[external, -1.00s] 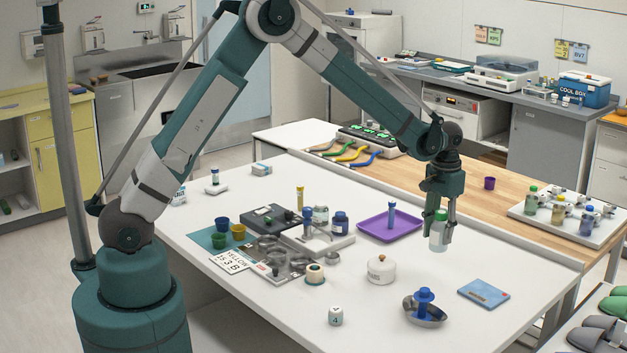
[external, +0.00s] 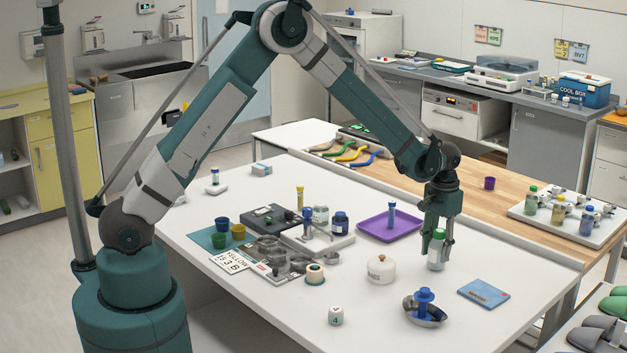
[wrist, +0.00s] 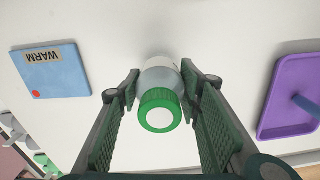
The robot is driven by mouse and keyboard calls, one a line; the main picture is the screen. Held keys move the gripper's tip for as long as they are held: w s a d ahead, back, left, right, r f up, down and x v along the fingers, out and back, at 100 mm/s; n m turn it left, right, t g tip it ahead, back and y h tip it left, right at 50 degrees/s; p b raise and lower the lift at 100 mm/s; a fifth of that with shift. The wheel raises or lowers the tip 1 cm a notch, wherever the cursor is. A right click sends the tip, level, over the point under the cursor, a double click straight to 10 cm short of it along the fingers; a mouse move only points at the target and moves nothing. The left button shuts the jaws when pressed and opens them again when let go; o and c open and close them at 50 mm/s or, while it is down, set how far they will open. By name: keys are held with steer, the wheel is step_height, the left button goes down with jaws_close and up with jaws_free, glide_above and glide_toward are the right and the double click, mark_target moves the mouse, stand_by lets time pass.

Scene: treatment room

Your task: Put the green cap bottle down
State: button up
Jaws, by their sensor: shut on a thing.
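The green cap bottle (external: 436,257) is a pale bottle with a green screw cap, and it is upright. My gripper (external: 437,250) points down and is shut on it. In the wrist view, the bottle (wrist: 160,75) sits between the two fingers of my gripper (wrist: 160,95), with its green cap (wrist: 160,110) towards the camera. The bottle is over the white table (external: 380,320), low and close to the surface. I cannot tell if its base touches the table.
A purple tray (external: 374,232) holding a blue-topped tube lies left of the bottle. A white lidded pot (external: 381,270) stands to the front left. A blue WARM pad (external: 484,292) and a metal dish (external: 425,310) lie in front. White table around the bottle is clear.

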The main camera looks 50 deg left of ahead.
mark_target(439, 230)
steer(key=shift+f, duration=0.2)
steer(key=shift+f, duration=0.2)
steer(key=o, duration=1)
steer(key=shift+r, duration=0.25)
step_height(439, 230, up, 12)
steer(key=shift+f+p, duration=0.1)
steer(key=shift+p, duration=0.2)
stand_by(0.4)
